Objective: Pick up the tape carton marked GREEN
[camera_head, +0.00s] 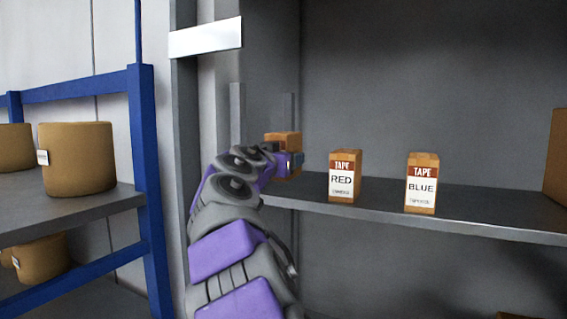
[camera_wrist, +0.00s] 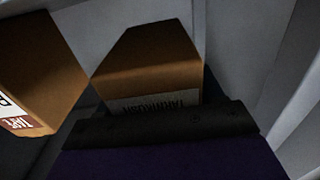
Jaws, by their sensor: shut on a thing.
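An orange-brown carton (camera_head: 284,140) shows behind my gripper at the left end of the grey shelf in the head view. My gripper (camera_head: 288,160) is shut on it. In the wrist view the held carton (camera_wrist: 150,65) is right in front of my gripper (camera_wrist: 160,118), with part of a printed label showing at its lower edge. Its colour word is hidden in both views. The carton marked RED (camera_head: 345,176) and the carton marked BLUE (camera_head: 422,184) stand upright on the shelf to the right. A neighbouring carton (camera_wrist: 38,65) with TAPE on its label shows at the wrist view's left.
The grey shelf (camera_head: 490,225) has free room right of BLUE. A brown box (camera_head: 556,155) stands at its right end. Grey uprights (camera_head: 237,115) are close to the left of my gripper. A blue rack (camera_head: 146,170) with brown rolls (camera_head: 78,160) stands at left.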

